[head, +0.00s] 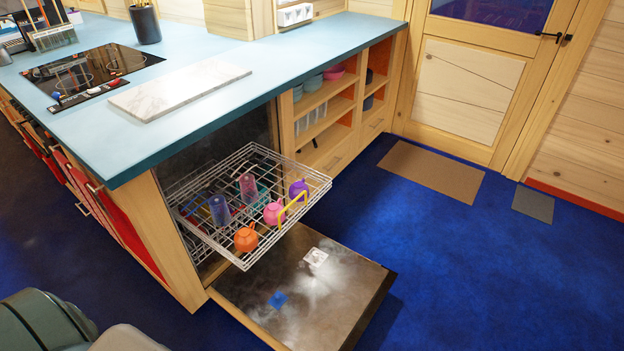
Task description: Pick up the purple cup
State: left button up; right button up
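The purple cup (298,188) sits in the pulled-out upper wire rack (312,178) of the open dishwasher, near the rack's right front corner. A pink cup (273,212) is just left of it and an orange cup (245,238) is further left along the front. A yellow handle or bar (293,206) on the rack's front edge is close to the purple cup. Neither gripper shows in the head view. Rounded grey-green shapes at the bottom left appear to be parts of my own body.
The dishwasher door (310,290) lies open below the rack. Blue and purple tumblers (219,208) stand further back in the rack. The blue countertop (210,55) overhangs it, with a marble board (180,88) on top. Blue floor (470,260) is clear at right.

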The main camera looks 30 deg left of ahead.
aim_at(298, 186)
jog(key=u, duration=1)
